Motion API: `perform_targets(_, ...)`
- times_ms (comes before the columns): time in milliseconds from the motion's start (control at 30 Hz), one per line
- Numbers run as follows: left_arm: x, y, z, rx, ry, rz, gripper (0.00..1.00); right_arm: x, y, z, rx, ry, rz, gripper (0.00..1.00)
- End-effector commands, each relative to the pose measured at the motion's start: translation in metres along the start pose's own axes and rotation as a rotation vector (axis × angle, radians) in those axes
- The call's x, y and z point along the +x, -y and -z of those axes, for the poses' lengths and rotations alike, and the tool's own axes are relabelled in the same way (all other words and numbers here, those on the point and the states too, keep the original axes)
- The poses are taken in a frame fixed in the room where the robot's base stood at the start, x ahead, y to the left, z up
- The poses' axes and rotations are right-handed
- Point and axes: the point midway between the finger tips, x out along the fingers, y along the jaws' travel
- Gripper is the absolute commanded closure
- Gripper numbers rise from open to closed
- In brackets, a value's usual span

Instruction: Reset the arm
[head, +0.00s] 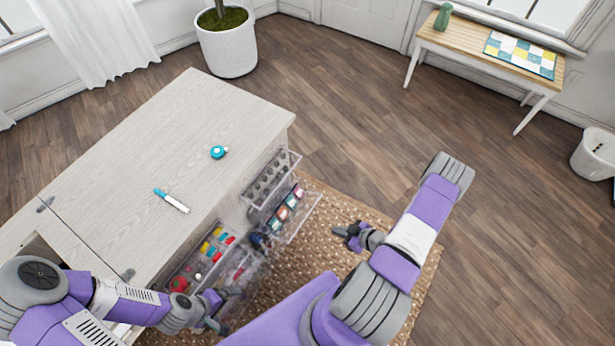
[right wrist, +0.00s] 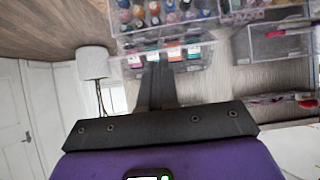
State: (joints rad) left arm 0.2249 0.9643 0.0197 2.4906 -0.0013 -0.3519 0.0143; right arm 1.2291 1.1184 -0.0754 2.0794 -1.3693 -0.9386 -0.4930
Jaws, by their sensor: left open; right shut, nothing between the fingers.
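My right arm reaches over the rug, and its gripper (head: 347,234) hangs beside the cabinet's clear bins, apart from them in the head view. In the right wrist view its dark fingers (right wrist: 157,85) are together with nothing between them. My left gripper (head: 214,312) is low at the lower left, close to the cabinet's front and the lower clear bins. It is open, but its fingertips are small and partly hard to make out. The pale wood sewing cabinet (head: 120,150) carries a teal-capped marker (head: 172,200) and a teal round tape measure (head: 219,152) on its top.
Clear bins (head: 290,214) with spools and small bottles stick out from the cabinet's front. A woven rug (head: 325,262) lies below. A potted plant (head: 227,45), a side table (head: 470,42) and a white bin (head: 592,155) stand farther off. The wood floor between is open.

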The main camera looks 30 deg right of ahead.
Motion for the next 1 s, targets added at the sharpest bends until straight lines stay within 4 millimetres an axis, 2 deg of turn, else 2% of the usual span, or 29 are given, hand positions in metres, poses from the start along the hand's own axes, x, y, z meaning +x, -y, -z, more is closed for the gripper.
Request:
perform_targets(267, -0.001, 0.000, 0.000, 0.000, 0.000, 0.000, 0.00, 0.005, 0.002, 0.006, 0.015, 0.011, 0.008, 1.00)
perform_targets(367, -0.004, -0.002, 0.000, 0.000, 0.000, 0.000, 0.00, 0.020, 0.009, 0.023, 0.073, 0.053, 0.024, 1.00)
perform_targets(467, -0.009, -0.003, -0.001, 0.000, 0.000, 0.000, 0.00, 0.041, 0.027, 0.048, 0.176, 0.136, 0.048, 1.00)
perform_targets(600, -0.015, -0.006, -0.001, 0.000, 0.000, 0.000, 0.00, 0.060, 0.070, 0.082, 0.349, 0.300, 0.081, 1.00)
perform_targets(700, -0.020, -0.007, -0.001, 0.000, 0.000, 0.000, 0.00, 0.061, 0.108, 0.101, 0.468, 0.433, 0.094, 1.00)
perform_targets(900, -0.027, -0.010, -0.001, 0.000, 0.000, 0.000, 0.00, 0.040, 0.182, 0.124, 0.652, 0.685, 0.079, 1.00)
perform_targets(1000, -0.029, -0.011, -0.001, 0.000, 0.000, 0.000, 0.00, 0.026, 0.205, 0.129, 0.711, 0.773, 0.059, 1.00)
